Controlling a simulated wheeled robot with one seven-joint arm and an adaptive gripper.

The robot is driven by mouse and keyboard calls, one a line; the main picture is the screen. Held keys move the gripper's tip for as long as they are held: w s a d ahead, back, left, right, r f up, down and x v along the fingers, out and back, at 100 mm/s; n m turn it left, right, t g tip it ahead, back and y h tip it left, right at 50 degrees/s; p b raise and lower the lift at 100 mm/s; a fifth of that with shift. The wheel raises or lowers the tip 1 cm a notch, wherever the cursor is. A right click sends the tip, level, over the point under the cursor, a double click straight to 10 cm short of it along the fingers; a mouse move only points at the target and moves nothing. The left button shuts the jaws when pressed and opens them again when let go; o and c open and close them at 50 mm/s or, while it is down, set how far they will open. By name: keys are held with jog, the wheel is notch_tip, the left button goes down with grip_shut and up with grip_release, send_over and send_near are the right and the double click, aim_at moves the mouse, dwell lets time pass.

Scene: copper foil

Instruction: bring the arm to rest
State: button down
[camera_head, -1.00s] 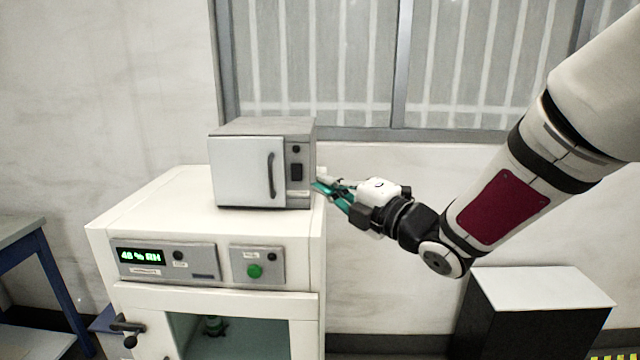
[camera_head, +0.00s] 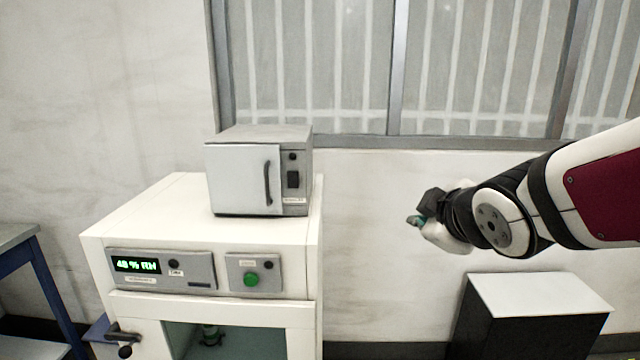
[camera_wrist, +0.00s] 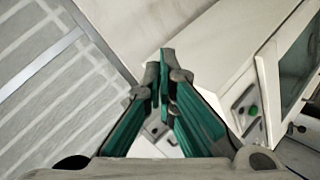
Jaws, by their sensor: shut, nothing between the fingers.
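My gripper (camera_head: 416,221) is at the right of the head view, in the air to the right of the white cabinet and in front of the wall. In that view its fingers are mostly hidden behind my wrist. In the wrist view its green fingers (camera_wrist: 160,75) meet at the tips with nothing between them. My gripper is apart from the cabinet and from the small grey oven on it.
The white cabinet (camera_head: 140,220) has a humidity display (camera_head: 137,265) and a green button (camera_head: 250,279). The small oven (camera_head: 240,180) stands on top with its door shut. A black box with a white top (camera_head: 540,294) stands below my arm. A blue-legged table (camera_head: 50,275) is at left.

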jog(key=s+f+m+g, duration=0.1)
jog(key=s+m, duration=0.3)
jog(key=s, duration=0.4)
jog(key=s+d+f+m+g, duration=0.1)
jog(key=s+m+g, duration=0.3)
jog(key=s, duration=0.4)
jog(key=s+d+f+m+g, duration=0.1)
jog(key=s+f+m+g, duration=0.1)
jog(key=s, duration=0.6)
jog(key=shift+d+f+m, duration=0.15)
jog(key=shift+f+m, duration=0.4)
jog(key=shift+m, duration=0.35)
